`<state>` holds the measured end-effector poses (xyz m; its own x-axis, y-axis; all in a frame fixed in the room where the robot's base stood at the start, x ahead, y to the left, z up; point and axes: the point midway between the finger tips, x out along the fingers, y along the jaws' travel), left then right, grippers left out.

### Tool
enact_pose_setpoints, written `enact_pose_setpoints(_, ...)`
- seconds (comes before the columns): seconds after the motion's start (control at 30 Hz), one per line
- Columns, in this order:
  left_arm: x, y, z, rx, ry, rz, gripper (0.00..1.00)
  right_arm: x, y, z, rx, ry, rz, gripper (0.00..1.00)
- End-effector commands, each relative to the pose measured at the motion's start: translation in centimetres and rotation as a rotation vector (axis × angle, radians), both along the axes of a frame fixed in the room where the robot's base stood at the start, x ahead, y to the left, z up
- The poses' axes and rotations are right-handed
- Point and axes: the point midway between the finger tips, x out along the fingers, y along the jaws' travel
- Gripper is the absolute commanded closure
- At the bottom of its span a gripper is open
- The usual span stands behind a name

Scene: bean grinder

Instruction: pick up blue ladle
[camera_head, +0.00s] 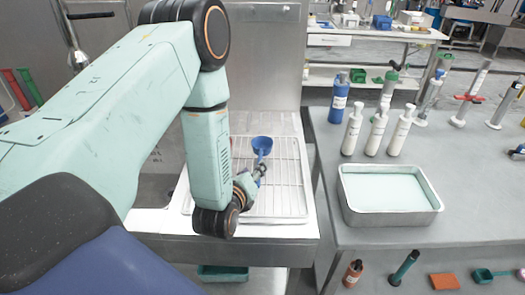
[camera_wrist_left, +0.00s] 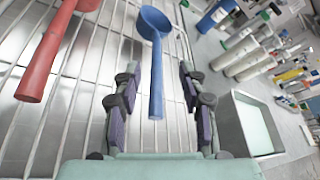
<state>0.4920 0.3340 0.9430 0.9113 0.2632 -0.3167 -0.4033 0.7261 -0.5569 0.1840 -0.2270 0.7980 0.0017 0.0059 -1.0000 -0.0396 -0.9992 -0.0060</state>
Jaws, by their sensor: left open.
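The blue ladle (camera_head: 262,144) lies on the wire rack in the head view, with its bowl toward the back and its handle pointing toward my left gripper (camera_head: 254,180). In the left wrist view the blue ladle (camera_wrist_left: 156,62) has its bowl at the top, and its handle reaches down between the fingers of my left gripper (camera_wrist_left: 158,74). The fingers are open, one on each side of the handle, with a gap on both sides. I cannot tell the exact height between fingers and handle. My right gripper is not in view.
A red ladle (camera_wrist_left: 45,50) is left of the blue one in the left wrist view. The wire rack (camera_head: 290,188) sits on a steel counter. On the bench to the right are a metal tray (camera_head: 347,207) and several bottles (camera_head: 352,130). My left arm hides part of the counter.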

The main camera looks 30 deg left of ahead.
Motion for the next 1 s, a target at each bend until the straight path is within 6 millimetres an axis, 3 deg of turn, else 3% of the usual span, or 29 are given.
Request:
enact_pose_setpoints(0.5, 5.3, 2.0, -2.4, 0.000, -0.002, -0.001, 0.58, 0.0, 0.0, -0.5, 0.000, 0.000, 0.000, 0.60)
enact_pose_setpoints(0.83, 6.2, 2.2, -2.5, 0.000, 0.000, -0.001, 0.58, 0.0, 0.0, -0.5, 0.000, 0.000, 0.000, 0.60)
enact_pose_setpoints(1.0, 6.2, 2.2, -2.5, 0.000, 0.000, -0.001, 0.72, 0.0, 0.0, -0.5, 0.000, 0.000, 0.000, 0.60)
